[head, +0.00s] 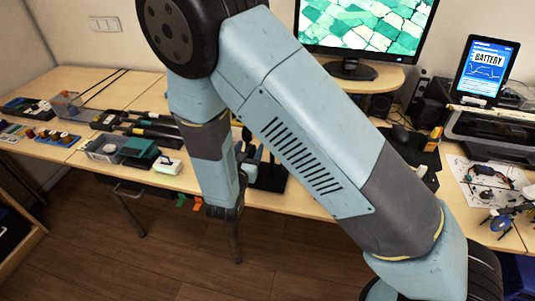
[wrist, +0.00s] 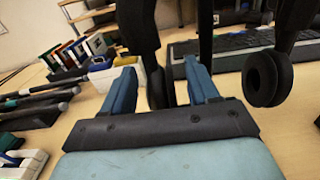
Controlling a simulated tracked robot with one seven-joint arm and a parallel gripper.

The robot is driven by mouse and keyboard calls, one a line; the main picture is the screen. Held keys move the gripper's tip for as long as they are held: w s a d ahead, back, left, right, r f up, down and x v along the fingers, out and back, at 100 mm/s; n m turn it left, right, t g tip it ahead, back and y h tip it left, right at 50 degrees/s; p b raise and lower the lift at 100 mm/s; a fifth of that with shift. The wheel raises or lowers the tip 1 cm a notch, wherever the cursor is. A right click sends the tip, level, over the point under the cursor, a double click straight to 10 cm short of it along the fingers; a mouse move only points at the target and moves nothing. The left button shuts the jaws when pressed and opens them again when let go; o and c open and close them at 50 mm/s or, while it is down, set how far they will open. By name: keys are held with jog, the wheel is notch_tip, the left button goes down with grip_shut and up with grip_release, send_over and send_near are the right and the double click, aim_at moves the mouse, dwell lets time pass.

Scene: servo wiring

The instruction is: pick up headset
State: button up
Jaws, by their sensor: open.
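The headset (wrist: 268,76) is black and fills the top of the wrist view, close to the camera. One round ear cushion shows right of my gripper, and the other cup hangs between the fingers. A dark upright post stands between the two sides, and the headband is above the picture. My gripper (wrist: 160,68) has two blue fingers, spread apart, one on each side of the left cup. I cannot tell whether either finger touches it. In the head view my arm hides most of the headset area; a black stand base (head: 270,178) shows beside it.
A black keyboard (wrist: 240,42) lies behind the headset. A white box (wrist: 103,76) and several dark tools (wrist: 45,100) lie to the left. In the head view, a monitor (head: 365,25), a tablet (head: 486,66) and a printer (head: 495,130) stand at the right.

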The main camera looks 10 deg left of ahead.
jog(key=shift+w+d, duration=0.1)
jog(key=shift+w, duration=1.15)
grip_shut()
